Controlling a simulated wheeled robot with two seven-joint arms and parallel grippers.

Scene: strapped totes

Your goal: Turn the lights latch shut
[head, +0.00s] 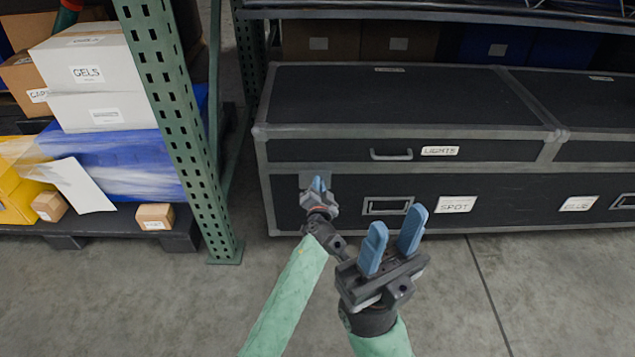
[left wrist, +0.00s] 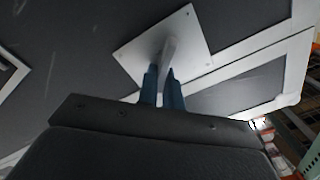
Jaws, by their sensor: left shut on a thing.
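The black flight case with grey edging stands against the rack, with a "LIGHTS" label (head: 440,151) on its lid. The lights latch shows in the left wrist view as a pale square plate (left wrist: 190,35) with a raised grey handle (left wrist: 170,58). In the head view the plate (head: 308,180) is mostly hidden behind my gripper. My left gripper (head: 318,184) is at the case front, and its blue fingers (left wrist: 163,88) are shut on the latch handle. My right gripper (head: 398,242) is open and empty, in front of the case and apart from it.
A lid handle (head: 391,155) and a recessed handle (head: 387,205) are on the case front, near a "SPOT" label (head: 456,204). A green rack post (head: 183,130) stands left of my left arm. Boxes (head: 88,85) sit on the left. The floor (head: 540,300) at right is clear.

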